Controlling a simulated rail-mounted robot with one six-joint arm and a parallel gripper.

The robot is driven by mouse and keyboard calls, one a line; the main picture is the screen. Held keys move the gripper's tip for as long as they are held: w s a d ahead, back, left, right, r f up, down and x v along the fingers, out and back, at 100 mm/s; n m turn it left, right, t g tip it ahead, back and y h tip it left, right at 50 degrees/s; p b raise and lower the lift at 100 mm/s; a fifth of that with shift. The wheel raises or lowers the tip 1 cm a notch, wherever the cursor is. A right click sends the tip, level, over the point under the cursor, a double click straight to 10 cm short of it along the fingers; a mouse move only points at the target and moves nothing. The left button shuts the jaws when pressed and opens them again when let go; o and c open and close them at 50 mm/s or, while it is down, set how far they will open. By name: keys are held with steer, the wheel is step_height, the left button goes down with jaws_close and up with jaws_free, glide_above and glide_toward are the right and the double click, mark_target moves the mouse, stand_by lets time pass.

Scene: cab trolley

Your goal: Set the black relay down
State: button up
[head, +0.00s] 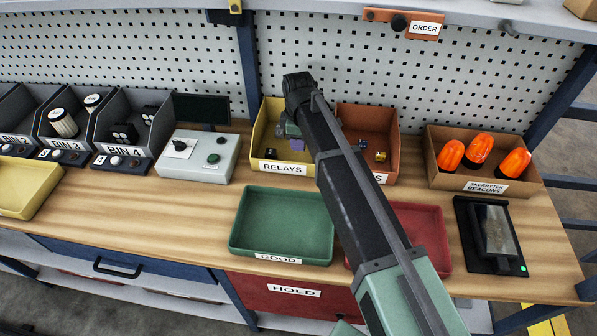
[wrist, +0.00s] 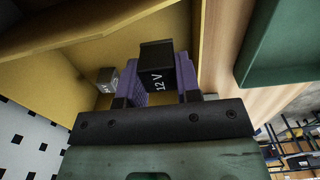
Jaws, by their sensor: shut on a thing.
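The black relay (wrist: 157,66), marked "12 V", is between the two purple fingers of my gripper (wrist: 160,84) in the wrist view. The gripper is shut on it. In the head view my gripper (head: 291,130) is over the yellow RELAYS bin (head: 271,167) and mostly hidden by my arm. I cannot make out the relay there, nor tell its height above the bin floor. Another small grey relay (wrist: 107,80) lies in the yellow bin, left of the held one in the wrist view.
The empty green GOOD tray (head: 283,222) stands in front of the yellow bin. A red tray (head: 421,231) is right of it, partly behind my arm. An orange-brown bin (head: 388,123) adjoins the yellow one. A beacon box (head: 483,185) and a switch box (head: 197,156) flank the area.

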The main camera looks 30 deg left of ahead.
step_height(320, 180, down, 7)
steer(key=b, duration=0.5)
steer(key=shift+r, duration=0.25)
steer(key=shift+f, duration=0.25)
steer(key=o, duration=0.9)
steer(key=shift+r, duration=0.1)
step_height(320, 180, up, 13)
steer(key=p, duration=1.2)
steer(key=shift+f+p, duration=0.2)
steer(key=shift+p, duration=0.2)
steer(key=shift+f, duration=0.15)
steer(key=shift+d, duration=0.1)
